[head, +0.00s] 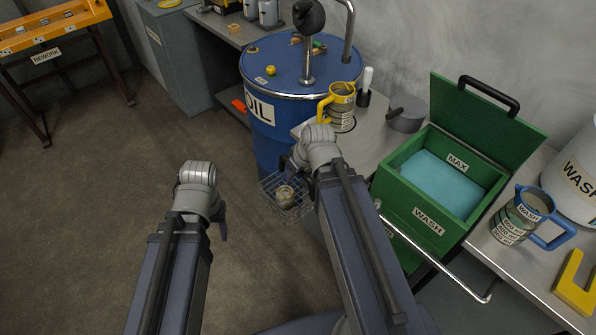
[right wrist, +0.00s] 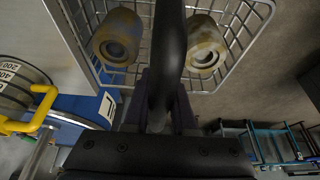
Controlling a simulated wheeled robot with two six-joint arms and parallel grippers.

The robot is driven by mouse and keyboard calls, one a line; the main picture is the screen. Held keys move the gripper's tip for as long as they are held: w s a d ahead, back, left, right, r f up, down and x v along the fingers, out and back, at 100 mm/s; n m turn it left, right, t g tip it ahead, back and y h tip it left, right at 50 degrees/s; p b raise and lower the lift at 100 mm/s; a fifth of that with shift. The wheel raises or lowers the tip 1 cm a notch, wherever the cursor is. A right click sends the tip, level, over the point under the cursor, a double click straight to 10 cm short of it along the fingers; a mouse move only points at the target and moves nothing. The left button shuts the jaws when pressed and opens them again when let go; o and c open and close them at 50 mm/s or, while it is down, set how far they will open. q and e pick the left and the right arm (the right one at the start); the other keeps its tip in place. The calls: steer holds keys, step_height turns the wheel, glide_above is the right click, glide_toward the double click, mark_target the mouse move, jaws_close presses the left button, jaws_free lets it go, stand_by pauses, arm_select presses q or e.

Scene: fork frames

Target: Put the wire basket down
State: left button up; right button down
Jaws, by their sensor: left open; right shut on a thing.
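The wire basket (head: 268,188) hangs under my right gripper (head: 293,166), in front of the blue oil drum and above the dark floor. In the right wrist view my right gripper (right wrist: 164,95) is shut on the basket's black handle (right wrist: 170,45). Inside the basket (right wrist: 243,50) lie two worn, hollow, cylindrical metal parts, one left (right wrist: 118,40) and one right (right wrist: 205,45) of the handle. My left gripper (head: 220,228) is empty and open, over bare floor left of the basket; its fingertips are partly hidden.
The green wash box (head: 410,213) stands open at right, teal liquid inside, with a rail (head: 440,262) in front. A blue-handled jug (head: 525,210) stands on the right bench. Floor at left is clear.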

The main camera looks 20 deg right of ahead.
steer(key=shift+s+a, duration=0.2)
steer(key=shift+a, duration=0.15)
arm_select(q)
steer(key=shift+s+a, duration=0.2)
steer(key=shift+a, duration=0.05)
step_height(320, 180, up, 15)
steer(key=p, duration=1.5)
steer(key=shift+r, duration=0.1)
steer(key=shift+c, duration=0.5)
arm_select(e)
step_height(320, 180, up, 15)
arm_select(q)
steer(key=shift+w, duration=0.15)
arm_select(e)
steer(key=shift+w, duration=0.2)
